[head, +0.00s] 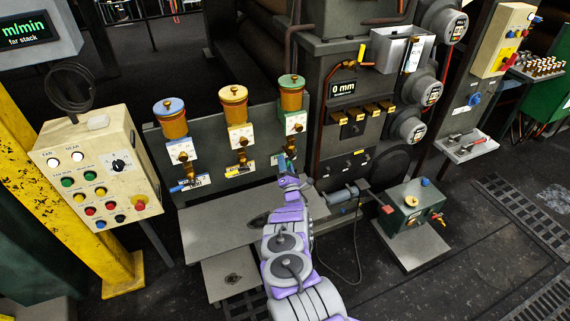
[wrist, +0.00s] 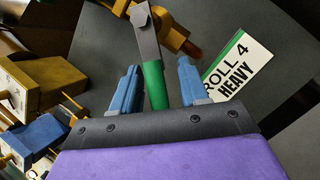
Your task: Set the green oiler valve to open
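The green oiler (head: 291,94) is the rightmost of three amber jars on the grey panel. Its valve shows in the wrist view as a grey lever with a green grip (wrist: 154,84), joined to a brass body (wrist: 178,28). My gripper (wrist: 157,82) is open, with one blue finger on each side of the green grip. Gaps show between the grip and both fingers. In the head view my gripper (head: 289,180) is at the panel below the green oiler and hides most of its valve.
The yellow oiler (head: 233,105) and blue oiler (head: 171,118) stand to the left, each with a valve below. A ROLL 4 HEAVY label (wrist: 238,65) is right of the fingers. A grey bench plate (head: 215,220) lies below. A button box (head: 97,165) is at left.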

